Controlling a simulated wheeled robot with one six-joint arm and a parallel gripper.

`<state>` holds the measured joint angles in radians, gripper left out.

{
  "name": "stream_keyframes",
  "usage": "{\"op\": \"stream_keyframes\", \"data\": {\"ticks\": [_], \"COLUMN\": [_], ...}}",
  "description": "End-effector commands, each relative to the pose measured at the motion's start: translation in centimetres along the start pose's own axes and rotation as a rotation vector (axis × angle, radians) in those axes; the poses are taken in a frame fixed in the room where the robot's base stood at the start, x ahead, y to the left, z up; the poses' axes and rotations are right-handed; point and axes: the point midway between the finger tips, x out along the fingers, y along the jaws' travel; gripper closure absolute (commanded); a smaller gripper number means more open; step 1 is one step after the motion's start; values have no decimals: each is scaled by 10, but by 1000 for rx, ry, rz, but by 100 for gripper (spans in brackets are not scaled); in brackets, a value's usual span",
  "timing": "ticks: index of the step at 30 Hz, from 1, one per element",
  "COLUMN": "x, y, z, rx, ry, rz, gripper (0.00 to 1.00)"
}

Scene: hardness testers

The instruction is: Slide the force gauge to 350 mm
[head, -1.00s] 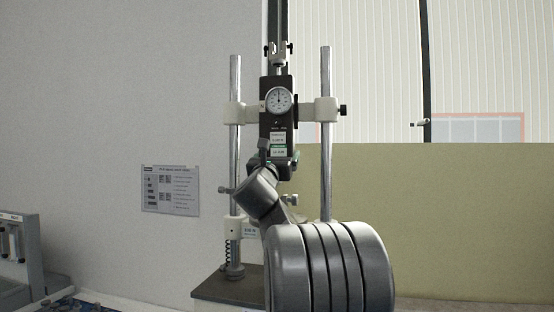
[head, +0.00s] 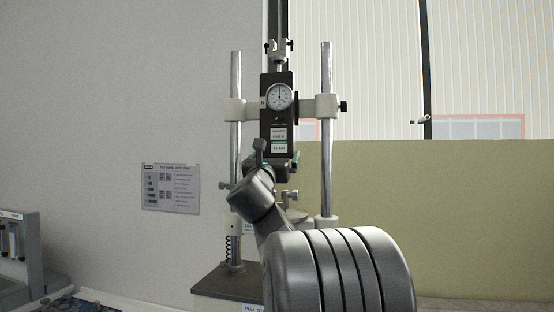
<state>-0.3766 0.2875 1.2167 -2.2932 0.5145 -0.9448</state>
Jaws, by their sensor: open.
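The force gauge (head: 279,122) is a dark upright box with a round white dial and a hook fixture on top. Its white crossbar clamps (head: 319,107) hold it between two chrome columns (head: 236,150), high on the stand. A black knob sticks out at the right clamp. My gripper (head: 278,158) is at the gauge's lower end, in front of it in the picture. Its jaws are open, with greenish parts showing; my own wrist partly hides them. Contact with the gauge cannot be told. No millimetre reading is legible.
The stand's dark base (head: 228,282) sits on a bench, partly hidden by my arm. A lower white crosspiece (head: 326,222) is on the columns. A notice (head: 171,188) hangs on the grey wall. Grey equipment (head: 20,250) stands far left. The space right of the stand is clear.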

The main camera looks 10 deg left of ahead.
Motion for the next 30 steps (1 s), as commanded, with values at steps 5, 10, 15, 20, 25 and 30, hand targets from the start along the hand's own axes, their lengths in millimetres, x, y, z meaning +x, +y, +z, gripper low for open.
{"op": "stream_keyframes", "data": {"ticks": [5,10,15,20,25,30], "x": [-44,-77,-97,-103,-103,-101], "y": [1,1,1,0,0,0], "z": [-3,-2,-1,-1,0,0], "rx": [2,2,2,1,1,1], "ry": [0,0,1,0,1,0], "rz": [3,3,2,0,0,0], "gripper": [0,0,0,0,0,0]}}
